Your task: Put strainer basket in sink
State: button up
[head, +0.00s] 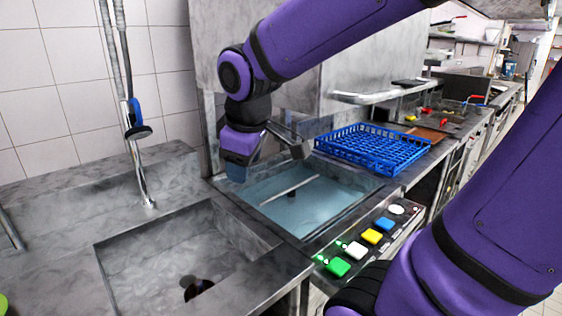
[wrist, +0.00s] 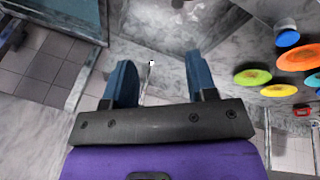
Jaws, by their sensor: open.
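A grey sink (head: 180,258) is recessed in the counter at the lower left of the head view. A dark round thing (head: 197,287) lies at its drain; I cannot tell whether it is the strainer basket or the bare drain hole. I cannot clearly make out a strainer basket elsewhere. My gripper (head: 237,173) hangs above the counter, behind the sink and beside the left edge of the water tank. In the wrist view, my gripper (wrist: 159,72) has its two blue fingers wide apart with nothing held between them.
A water-filled tank (head: 330,207) with a bar across it lies right of the sink. A blue rack (head: 372,148) stands behind the tank. Coloured buttons (head: 371,236) line its front. A hose tap (head: 139,160) rises behind the sink. Coloured plates (wrist: 252,77) lie right in the wrist view.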

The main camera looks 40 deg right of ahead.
jog(key=s+r+m+t+y, duration=0.1)
jog(key=s+r+m, duration=0.2)
jog(key=s+m, duration=0.3)
jog(key=s, duration=0.4)
jog(key=shift+r, duration=0.15)
dwell(0.9)
